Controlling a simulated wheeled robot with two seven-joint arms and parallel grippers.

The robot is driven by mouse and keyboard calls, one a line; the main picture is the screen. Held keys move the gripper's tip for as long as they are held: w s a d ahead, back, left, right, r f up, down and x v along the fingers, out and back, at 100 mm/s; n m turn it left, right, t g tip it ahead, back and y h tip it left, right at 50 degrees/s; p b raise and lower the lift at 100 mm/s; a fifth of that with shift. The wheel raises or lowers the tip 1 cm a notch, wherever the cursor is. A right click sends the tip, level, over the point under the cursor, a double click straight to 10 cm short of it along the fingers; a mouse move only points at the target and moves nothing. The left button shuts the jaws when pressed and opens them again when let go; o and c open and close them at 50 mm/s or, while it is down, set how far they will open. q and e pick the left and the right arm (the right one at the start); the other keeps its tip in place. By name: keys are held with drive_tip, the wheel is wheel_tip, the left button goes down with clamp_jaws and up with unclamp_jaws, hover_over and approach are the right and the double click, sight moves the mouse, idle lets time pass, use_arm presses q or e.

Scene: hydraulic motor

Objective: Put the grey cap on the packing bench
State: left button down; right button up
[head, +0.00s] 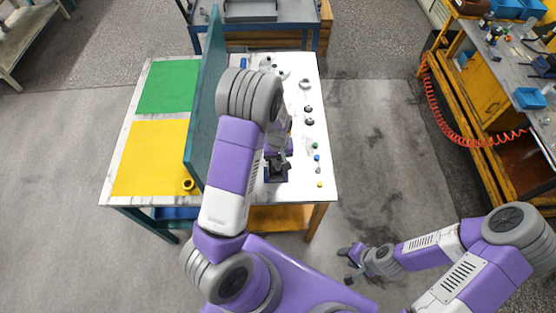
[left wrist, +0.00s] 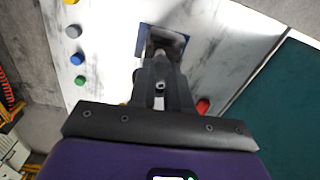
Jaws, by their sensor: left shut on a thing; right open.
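A small grey cap (head: 318,170) lies on the white table top, in a row with blue, green and yellow caps. It also shows in the left wrist view (left wrist: 73,31), to the left of my left gripper. In the head view this gripper (head: 278,162) is partly covered by my arm. My right gripper (head: 350,263) is open and empty, low over the floor. I cannot tell which surface is the packing bench.
A tall teal panel (head: 207,100) divides the table (head: 295,195). Several metal parts lie at the table's far end. A cluttered workbench (head: 490,75) stands right.

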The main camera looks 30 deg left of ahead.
use_arm(q)
drive_tip(key=shift+r+p, duration=0.65)
drive_tip(key=shift+r, duration=0.45)
drive_tip(key=shift+f, duration=0.1)
